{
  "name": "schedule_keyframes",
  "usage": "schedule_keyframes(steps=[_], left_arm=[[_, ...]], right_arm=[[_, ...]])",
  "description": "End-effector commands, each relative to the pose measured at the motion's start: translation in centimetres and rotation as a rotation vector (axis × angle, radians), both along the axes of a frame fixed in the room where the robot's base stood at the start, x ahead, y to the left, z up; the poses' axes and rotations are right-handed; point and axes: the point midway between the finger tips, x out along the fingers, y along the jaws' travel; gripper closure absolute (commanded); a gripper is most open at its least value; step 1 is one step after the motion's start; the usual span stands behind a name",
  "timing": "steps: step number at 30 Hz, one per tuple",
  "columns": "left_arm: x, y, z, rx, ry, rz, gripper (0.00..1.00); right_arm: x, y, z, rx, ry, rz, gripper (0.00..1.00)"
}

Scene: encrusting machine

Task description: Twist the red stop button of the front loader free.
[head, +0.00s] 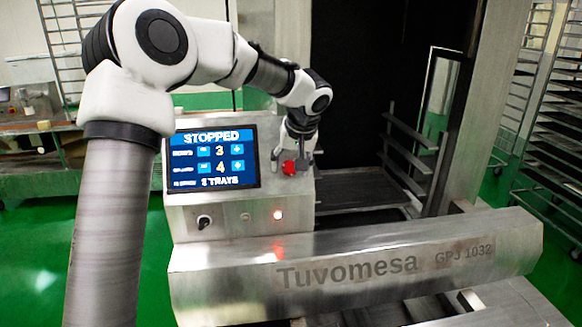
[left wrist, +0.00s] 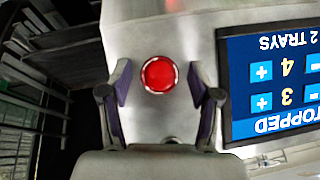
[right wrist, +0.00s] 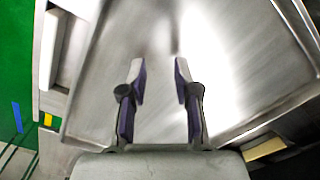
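The red stop button (head: 290,167) sits on the steel control panel, right of the screen (head: 213,158) that reads "STOPPED". My left gripper (head: 292,160) is at the button in the head view and partly covers it. In the left wrist view the red button (left wrist: 158,75) shows between the two spread fingers of my left gripper (left wrist: 163,88), with a gap on each side. My right gripper (right wrist: 159,80) is open and empty above a bare steel surface in the right wrist view. It does not show in the head view.
The panel carries a black knob (head: 204,222) and a lit lamp (head: 278,214) below the screen. A steel beam marked "Tuvomesa" (head: 350,268) crosses in front. A dark opening with side rails lies to the right, and racks (head: 560,110) stand at the far right.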

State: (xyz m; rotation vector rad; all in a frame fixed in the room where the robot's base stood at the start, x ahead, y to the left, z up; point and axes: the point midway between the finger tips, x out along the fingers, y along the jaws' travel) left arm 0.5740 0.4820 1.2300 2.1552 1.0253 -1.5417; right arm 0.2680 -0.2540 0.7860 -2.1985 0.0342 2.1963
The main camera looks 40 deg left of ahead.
Motion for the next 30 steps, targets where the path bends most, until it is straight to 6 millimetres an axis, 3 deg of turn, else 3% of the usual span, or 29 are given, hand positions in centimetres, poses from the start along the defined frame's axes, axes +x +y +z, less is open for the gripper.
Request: schedule_keyframes(steps=[1,3,4,17,30], left_arm=[[0.0,0.0,0.0,0.0,0.0,0.0,0.62],[0.0,0.0,0.0,-0.001,0.001,0.0,0.87],[0.0,0.0,0.0,-0.001,0.001,0.0,0.94],[0.0,0.0,-0.1,0.026,0.037,-0.029,0.94],[0.1,-0.1,-0.3,0.18,0.23,-0.202,0.94]], right_arm=[[0.0,0.0,0.0,0.0,0.0,0.0,0.69],[0.0,0.0,0.0,0.0,0.0,0.0,0.69],[0.0,0.0,0.0,0.0,0.0,0.0,0.69],[0.0,0.0,0.2,0.0,0.0,0.0,0.69],[0.0,0.0,1.1,0.0,0.0,0.0,0.69]])
